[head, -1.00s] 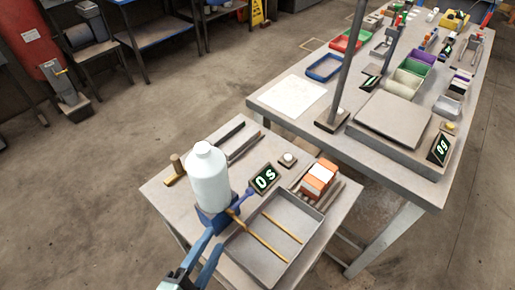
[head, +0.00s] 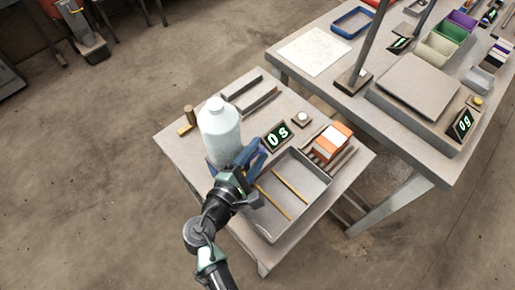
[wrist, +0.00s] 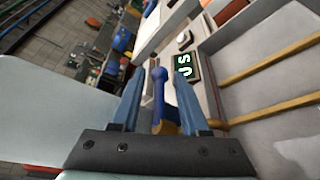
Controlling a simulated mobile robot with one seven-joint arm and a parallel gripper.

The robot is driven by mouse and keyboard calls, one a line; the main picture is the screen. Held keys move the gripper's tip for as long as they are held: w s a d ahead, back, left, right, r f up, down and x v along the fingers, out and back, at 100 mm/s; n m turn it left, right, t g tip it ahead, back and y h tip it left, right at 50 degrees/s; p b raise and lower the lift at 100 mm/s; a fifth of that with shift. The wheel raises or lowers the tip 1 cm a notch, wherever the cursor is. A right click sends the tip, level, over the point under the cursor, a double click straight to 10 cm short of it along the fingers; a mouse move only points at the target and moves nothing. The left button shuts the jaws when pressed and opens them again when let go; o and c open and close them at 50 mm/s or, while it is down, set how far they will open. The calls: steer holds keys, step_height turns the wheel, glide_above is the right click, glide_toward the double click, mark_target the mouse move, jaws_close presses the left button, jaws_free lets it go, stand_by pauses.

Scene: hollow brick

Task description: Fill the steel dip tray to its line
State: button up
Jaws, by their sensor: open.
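The steel dip tray (head: 268,222) sits at the front of the small table, with two thin yellow bars (head: 282,194) across it. I see no liquid in it and cannot make out its line. A large white bottle (head: 218,128) stands upright to the left of the tray; it also shows at the left of the wrist view (wrist: 45,115). My gripper (head: 256,157) is beside the bottle, over the tray's rear left corner. In the wrist view its blue fingers (wrist: 158,78) are open, with a blue lever-like part (wrist: 160,95) between them, apparently not clamped. A yellow piece (wrist: 167,128) shows below it.
A display reading "0 s" (head: 277,137) and a round button (head: 301,119) stand behind the tray. An orange and white brick (head: 332,143) lies on bars to the right. A brush-like tool (head: 189,120) is left. The larger table (head: 315,52) is behind.

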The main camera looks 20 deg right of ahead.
steer(key=shift+w+d+f, duration=0.1)
steer(key=shift+w+d, duration=0.2)
jaws_close()
stand_by(1.3)
